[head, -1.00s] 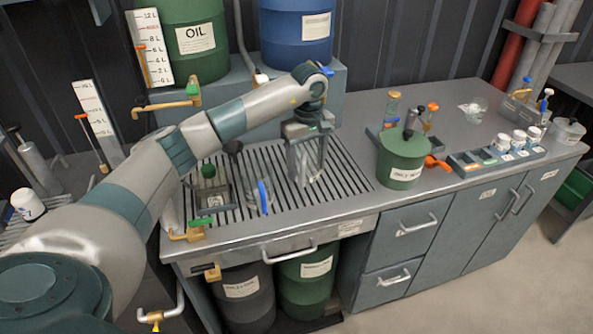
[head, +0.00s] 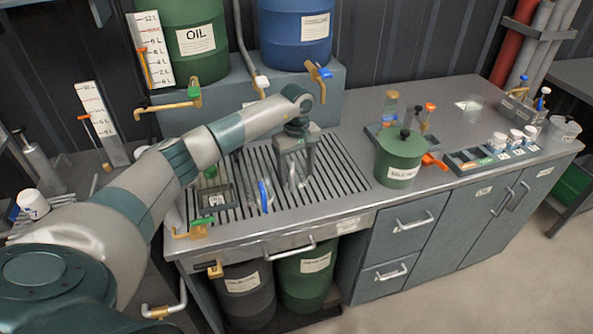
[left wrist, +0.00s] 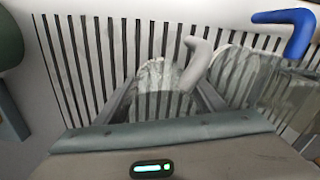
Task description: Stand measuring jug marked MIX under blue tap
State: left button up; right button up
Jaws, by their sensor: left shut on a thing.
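My left gripper (head: 293,172) points down over the slatted drain grate. It is shut on a clear measuring jug, whose glass rim and pale grey handle (left wrist: 197,62) show between and beyond the fingers in the left wrist view. No MIX mark is readable on it. I cannot tell whether the jug touches the slats. The blue tap (head: 319,72), with a brass spout, hangs from the front of the blue barrel (head: 297,32), behind and right of the gripper. My right gripper is out of view.
A clear jug with a blue handle (head: 264,196) stands left of the gripper; the handle also shows in the left wrist view (left wrist: 285,18). A dark green-tagged container (head: 215,200) is farther left. A green pot (head: 398,160) stands right of the grate (head: 345,180).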

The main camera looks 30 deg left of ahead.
pick_arm(q)
jog(key=shift+f, duration=0.45)
jog(key=shift+f, duration=0.15)
jog(key=o, duration=1.1)
